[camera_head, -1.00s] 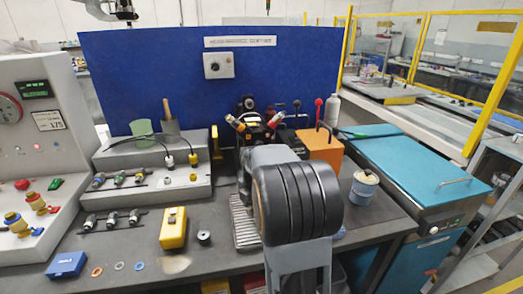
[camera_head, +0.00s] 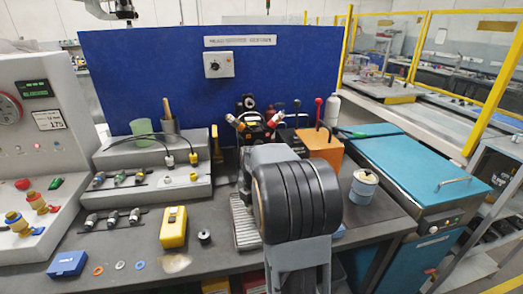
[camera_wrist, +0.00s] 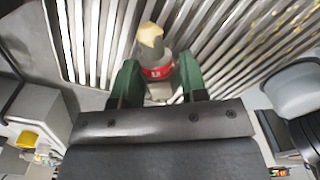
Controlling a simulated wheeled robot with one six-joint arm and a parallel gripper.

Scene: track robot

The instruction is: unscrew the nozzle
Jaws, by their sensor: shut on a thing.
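The nozzle (camera_wrist: 158,72) shows in the wrist view as a small grey metal body with a red band, a light marking on the band and a brass-coloured faceted tip. My gripper (camera_wrist: 159,68) has its two green fingers shut on it, one on each side. The fingers hide parts of the nozzle's sides, and I cannot tell whether it is still joined to anything. In the head view my own arm hides the gripper and the held nozzle.
A ribbed metal grate (camera_head: 243,222) lies on the bench beside my arm. Several fittings sit in racks (camera_head: 113,220) at the left. A yellow device (camera_head: 173,227) and a small dark cylinder (camera_head: 204,236) stand nearby. An orange box (camera_head: 322,148) and a tin (camera_head: 363,188) are at the right.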

